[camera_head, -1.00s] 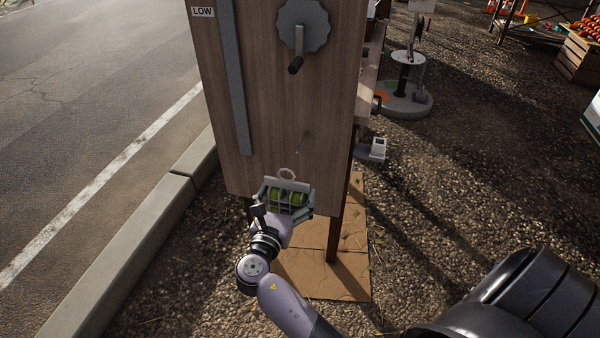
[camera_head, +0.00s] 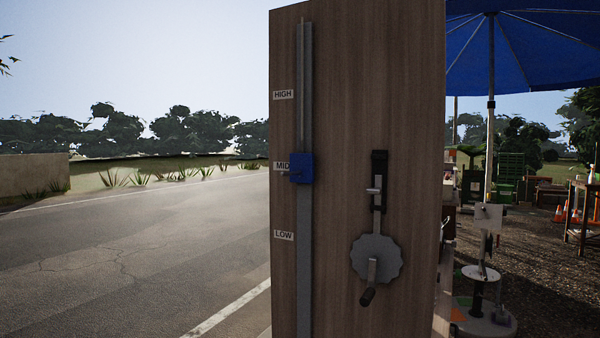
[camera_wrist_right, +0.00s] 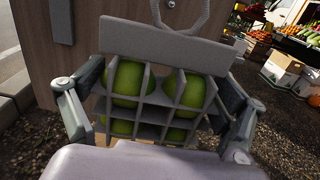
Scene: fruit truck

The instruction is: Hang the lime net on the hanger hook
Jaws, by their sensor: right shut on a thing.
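The lime net (camera_wrist_right: 165,40) fills the middle of the right wrist view, a grey lattice with green limes inside, a flat header and a ring on top. My right gripper (camera_wrist_right: 162,90) is shut on it, one finger at each side. A small round metal piece (camera_wrist_right: 171,4) shows on the wooden panel, in line with the ring's opening; it may be the end of the hanger hook. I cannot tell how far the ring is from it. Neither gripper shows in the head view, and my left gripper is in no view.
The wooden panel (camera_head: 345,70) carries a rail (camera_head: 304,260) with a blue slider (camera_head: 301,167) at MID, and a crank wheel (camera_head: 375,258). A road lies left. A blue umbrella (camera_head: 520,50) stands right. Boxes and produce stand behind, on the right in the wrist view.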

